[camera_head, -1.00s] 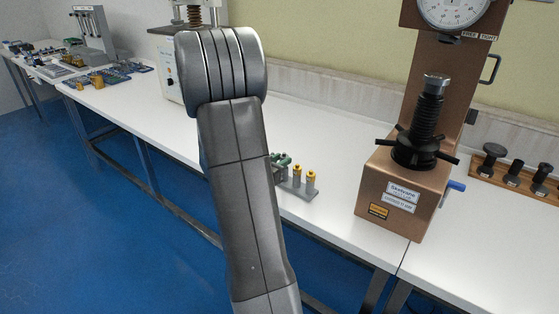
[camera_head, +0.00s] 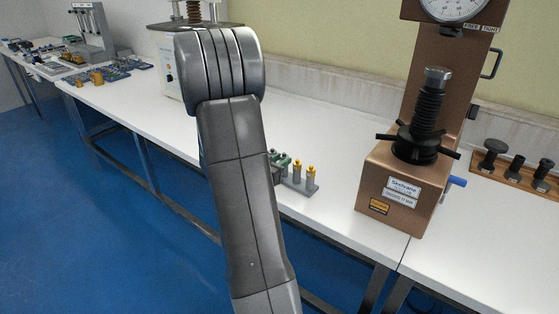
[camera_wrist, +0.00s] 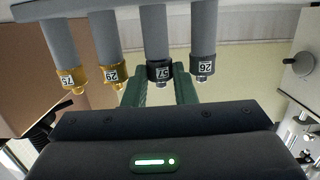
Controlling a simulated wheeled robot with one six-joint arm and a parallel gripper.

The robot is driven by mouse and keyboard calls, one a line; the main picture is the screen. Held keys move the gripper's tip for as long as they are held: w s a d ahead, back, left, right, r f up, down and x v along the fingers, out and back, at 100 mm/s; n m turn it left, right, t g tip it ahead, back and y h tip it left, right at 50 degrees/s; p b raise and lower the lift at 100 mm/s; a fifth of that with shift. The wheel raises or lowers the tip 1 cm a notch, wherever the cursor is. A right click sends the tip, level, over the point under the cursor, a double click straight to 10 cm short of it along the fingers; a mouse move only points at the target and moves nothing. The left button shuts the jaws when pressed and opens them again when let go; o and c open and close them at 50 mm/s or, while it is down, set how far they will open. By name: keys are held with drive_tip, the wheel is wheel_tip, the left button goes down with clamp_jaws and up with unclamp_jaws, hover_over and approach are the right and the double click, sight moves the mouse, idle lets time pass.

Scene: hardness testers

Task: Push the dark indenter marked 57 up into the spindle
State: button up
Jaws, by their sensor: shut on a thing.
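The dark indenter marked 57 (camera_wrist: 158,72) is in the wrist view, in a row of numbered indenters at the ends of grey posts. My gripper (camera_wrist: 160,88) has its green fingers on either side of it, shut on it. It lines up with its neighbours on the rack (camera_wrist: 95,8). In the head view my gripper (camera_head: 283,160) is at the rack, partly hidden behind my arm. The brown hardness tester stands to the right, with a dark spindle tip (camera_head: 450,32) under its dial (camera_head: 458,5) and a black screw with a metal top (camera_head: 437,76) below.
Two gold-topped indenters (camera_head: 312,171) stand at the rack's near end. In the wrist view another dark indenter (camera_wrist: 203,68) and a gold one (camera_wrist: 112,73) flank the held one. A wooden holder with black anvils (camera_head: 515,168) lies right of the tester. Bench between rack and tester is clear.

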drive_tip(key=o, duration=1.1)
drive_tip(key=shift+c, duration=1.2)
drive_tip(key=v, duration=0.2)
drive_tip(key=p+v, duration=0.1)
drive_tip(key=v, duration=0.4)
drive_tip(key=shift+f, duration=0.3)
